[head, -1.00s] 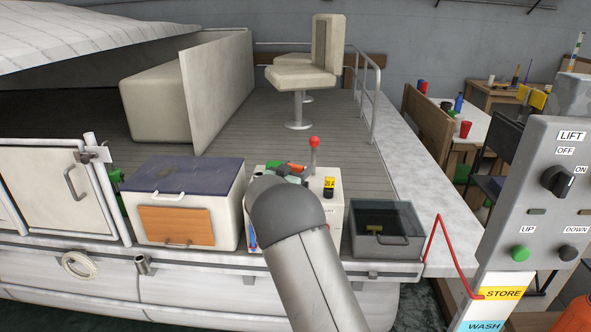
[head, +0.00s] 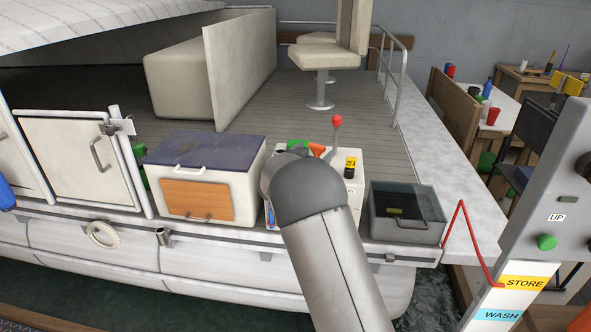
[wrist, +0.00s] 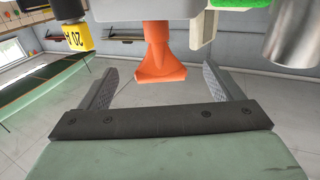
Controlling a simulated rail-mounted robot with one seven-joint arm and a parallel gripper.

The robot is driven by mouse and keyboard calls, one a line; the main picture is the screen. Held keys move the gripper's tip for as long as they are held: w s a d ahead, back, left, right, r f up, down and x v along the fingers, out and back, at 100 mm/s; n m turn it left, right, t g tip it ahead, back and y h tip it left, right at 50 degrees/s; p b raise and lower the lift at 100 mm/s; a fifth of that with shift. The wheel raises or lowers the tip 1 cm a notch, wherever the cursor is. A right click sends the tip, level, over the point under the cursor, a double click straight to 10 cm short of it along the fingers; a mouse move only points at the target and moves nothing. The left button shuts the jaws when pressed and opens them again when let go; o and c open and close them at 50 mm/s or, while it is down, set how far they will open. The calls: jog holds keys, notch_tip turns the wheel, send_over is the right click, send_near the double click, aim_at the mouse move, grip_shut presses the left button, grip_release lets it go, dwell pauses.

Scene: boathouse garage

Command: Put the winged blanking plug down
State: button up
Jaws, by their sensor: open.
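The winged blanking plug (wrist: 158,65) is orange with a flared end. In the wrist view, which looks upside down, it meets the white console (wrist: 150,8) at the picture's top; how it is seated is hidden. My gripper (wrist: 161,72) is open, with one finger on each side of the plug and a visible gap to both. In the head view the plug (head: 317,150) shows as a small orange shape on top of the white console (head: 347,185), just beyond my arm, which hides the gripper.
A lever with a red knob (head: 337,121) and a yellow tagged part (head: 350,166) stand close by on the console. A green item (head: 297,146) is beside the plug.

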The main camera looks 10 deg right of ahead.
jog(key=b+v, duration=0.2)
jog(key=v, duration=1.2)
jog(key=shift+s+a, duration=0.25)
jog(key=shift+s, duration=0.05)
grip_shut()
dwell(0.6)
jog(key=v, duration=1.2)
dwell(0.9)
